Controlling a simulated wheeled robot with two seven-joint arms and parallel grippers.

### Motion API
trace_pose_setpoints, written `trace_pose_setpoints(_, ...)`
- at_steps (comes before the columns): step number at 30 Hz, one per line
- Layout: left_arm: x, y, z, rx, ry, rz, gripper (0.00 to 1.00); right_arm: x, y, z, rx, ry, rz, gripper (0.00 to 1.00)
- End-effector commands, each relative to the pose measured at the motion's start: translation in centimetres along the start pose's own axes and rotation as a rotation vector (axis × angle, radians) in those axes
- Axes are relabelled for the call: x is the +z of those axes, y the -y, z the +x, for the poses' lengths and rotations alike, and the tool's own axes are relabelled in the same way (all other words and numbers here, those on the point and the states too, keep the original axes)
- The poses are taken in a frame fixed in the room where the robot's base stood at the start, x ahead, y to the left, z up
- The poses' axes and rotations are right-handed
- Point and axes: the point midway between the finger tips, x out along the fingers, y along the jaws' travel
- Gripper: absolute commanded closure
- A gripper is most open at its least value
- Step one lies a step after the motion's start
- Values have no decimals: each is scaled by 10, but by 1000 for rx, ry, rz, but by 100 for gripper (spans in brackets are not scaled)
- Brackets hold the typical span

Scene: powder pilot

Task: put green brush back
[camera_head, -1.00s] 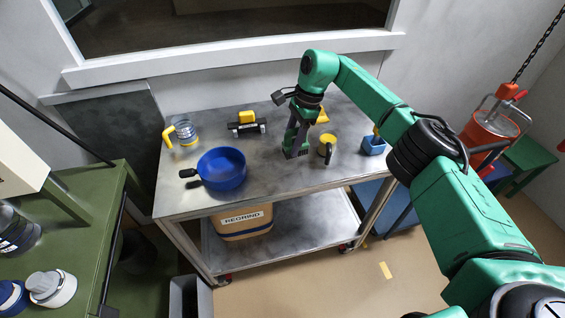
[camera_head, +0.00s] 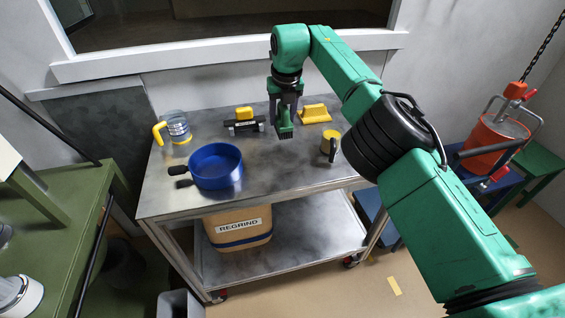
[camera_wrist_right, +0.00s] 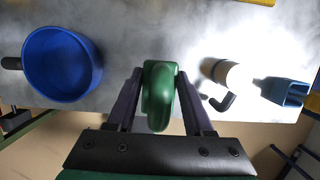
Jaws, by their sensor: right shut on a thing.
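The green brush (camera_head: 285,131) is held in my right gripper (camera_head: 286,108), bristle end down, over the back middle of the metal cart top (camera_head: 262,170). I cannot tell whether its lower end touches the surface. In the right wrist view the green brush (camera_wrist_right: 158,92) sits between the two dark fingers of my right gripper (camera_wrist_right: 160,100), which are shut on it. My left gripper is not in view.
A blue pan (camera_head: 216,166) and a clear jug with yellow handle (camera_head: 177,128) stand left. A black-and-yellow tool (camera_head: 244,122) and yellow block (camera_head: 315,113) lie behind. A blue scoop (camera_wrist_right: 285,92) shows in the wrist view. The cart's front middle is clear.

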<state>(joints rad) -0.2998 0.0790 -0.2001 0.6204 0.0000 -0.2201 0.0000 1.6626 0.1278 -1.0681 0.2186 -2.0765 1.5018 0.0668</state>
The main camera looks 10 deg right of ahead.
Motion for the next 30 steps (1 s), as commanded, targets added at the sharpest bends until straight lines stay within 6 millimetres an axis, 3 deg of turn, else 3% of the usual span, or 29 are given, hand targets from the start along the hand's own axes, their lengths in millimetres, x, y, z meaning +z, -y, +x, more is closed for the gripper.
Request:
trace_pose_setpoints(2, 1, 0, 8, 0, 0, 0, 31, -9, 1, 29, 1, -4, -1, 100)
trace_pose_setpoints(14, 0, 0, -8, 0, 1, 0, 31, -27, -1, 95, 2, -5, 0, 100)
trace_pose_setpoints(24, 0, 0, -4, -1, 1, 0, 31, -29, 0, 105, 1, -1, -1, 100)
trace_pose_setpoints(25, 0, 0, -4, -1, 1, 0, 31, -29, 0, 105, 1, -1, -1, 44)
trace_pose_setpoints(27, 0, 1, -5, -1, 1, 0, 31, -28, 0, 104, 1, -1, -1, 18)
trace_pose_setpoints(30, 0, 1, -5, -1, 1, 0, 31, -28, 0, 104, 1, -1, -1, 18)
